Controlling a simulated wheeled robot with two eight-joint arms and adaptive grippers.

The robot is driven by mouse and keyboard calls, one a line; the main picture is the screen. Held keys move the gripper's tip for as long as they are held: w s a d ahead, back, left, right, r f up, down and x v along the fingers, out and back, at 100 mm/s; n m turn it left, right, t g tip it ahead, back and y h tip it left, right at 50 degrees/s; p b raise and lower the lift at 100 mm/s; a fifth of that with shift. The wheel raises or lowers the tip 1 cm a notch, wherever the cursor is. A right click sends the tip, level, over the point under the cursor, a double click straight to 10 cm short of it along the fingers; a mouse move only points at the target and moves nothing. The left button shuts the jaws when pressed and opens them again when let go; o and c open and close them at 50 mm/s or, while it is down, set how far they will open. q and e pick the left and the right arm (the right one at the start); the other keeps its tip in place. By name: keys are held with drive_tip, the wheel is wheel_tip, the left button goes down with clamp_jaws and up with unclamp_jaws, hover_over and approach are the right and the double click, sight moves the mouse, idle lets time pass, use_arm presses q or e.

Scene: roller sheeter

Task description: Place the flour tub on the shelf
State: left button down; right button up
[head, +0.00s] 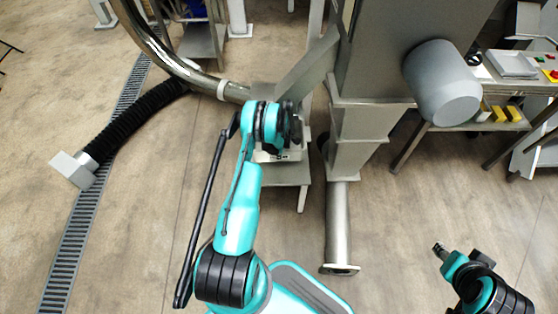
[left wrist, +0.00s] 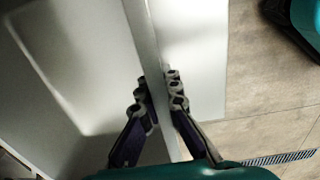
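A pale, light-walled tub, which I take for the flour tub (head: 264,156), shows partly under my left gripper (head: 290,128) in the head view. It sits at the grey metal shelf (head: 288,174) beside the machine column; whether it rests on the shelf is hard to tell. In the left wrist view, the fingers of my left gripper (left wrist: 162,102) lie on both sides of the tub's thin upright wall (left wrist: 143,40), close against it. The tub's inside shows at left. My right gripper (head: 440,249) is at the lower right of the head view, away from the tub; its fingers are too small to judge.
A grey machine column (head: 360,125) with a large grey cylinder (head: 441,84) stands right of the shelf. A curved metal pipe (head: 165,58) and black hose (head: 130,125) run at left. A table (head: 500,85) with yellow blocks stands at right. The front floor is open.

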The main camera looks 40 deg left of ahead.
use_arm(q)
wheel_tip(320, 180, down, 3)
drive_tip(key=shift+f+b, duration=0.1)
drive_tip(key=shift+b, duration=0.45)
drive_tip(key=c, duration=1.7)
unclamp_jaws()
drive_tip(key=shift+r, duration=0.2)
